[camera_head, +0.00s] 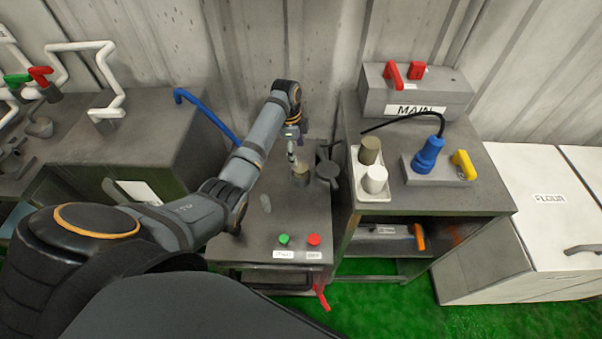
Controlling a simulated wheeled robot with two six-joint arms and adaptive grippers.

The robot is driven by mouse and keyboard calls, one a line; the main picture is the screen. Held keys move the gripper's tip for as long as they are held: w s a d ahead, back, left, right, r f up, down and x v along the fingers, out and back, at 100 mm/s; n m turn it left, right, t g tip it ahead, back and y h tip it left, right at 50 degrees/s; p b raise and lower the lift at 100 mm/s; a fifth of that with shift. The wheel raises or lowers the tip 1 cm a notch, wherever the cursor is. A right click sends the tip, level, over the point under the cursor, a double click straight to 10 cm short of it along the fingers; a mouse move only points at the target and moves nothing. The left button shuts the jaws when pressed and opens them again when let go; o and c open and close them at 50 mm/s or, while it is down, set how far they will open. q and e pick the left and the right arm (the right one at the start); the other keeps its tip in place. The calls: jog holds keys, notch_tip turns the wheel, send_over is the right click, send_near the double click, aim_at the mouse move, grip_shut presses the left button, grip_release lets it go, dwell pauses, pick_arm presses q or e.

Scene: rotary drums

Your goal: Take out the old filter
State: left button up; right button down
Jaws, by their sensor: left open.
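My left arm reaches from the left over the middle cabinet. Its gripper (292,148) is open, fingers down, just above a small tan-brown cylinder (301,176) on the cabinet top. The fingers are small here and I cannot tell whether they touch it. A dark round lid-like part (328,170) is beside that cylinder on its right. A white tray (371,198) on the right cabinet holds a brown cylinder (369,150) and a white cylinder (375,179), both upright. I cannot tell by picture alone which brown cylinder is the old filter. My right gripper is not in view.
Green (284,239) and red (314,240) buttons are at the middle cabinet's front, with a red handle (321,296) below. A blue plug (428,155) and yellow switch (464,165) are on the right cabinet, before the MAIN box (415,92). A blue bent lever (207,110) is behind my arm.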

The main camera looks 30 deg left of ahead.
aim_at(300, 168)
pick_arm(q)
jog(key=f, duration=0.2)
jog(key=shift+w+d+f, duration=0.15)
jog(key=shift+w+f, duration=0.2)
jog(key=shift+w, duration=0.05)
jog(key=shift+s+d+f+p, duration=0.1)
jog(key=shift+s+f+p, duration=0.2)
jog(key=shift+f, duration=0.45)
jog(key=f, duration=0.3)
jog(key=shift+w+d+f, duration=0.15)
jog(key=shift+d+f, duration=0.05)
jog(key=shift+f, duration=0.2)
jog(key=c, duration=1.3)
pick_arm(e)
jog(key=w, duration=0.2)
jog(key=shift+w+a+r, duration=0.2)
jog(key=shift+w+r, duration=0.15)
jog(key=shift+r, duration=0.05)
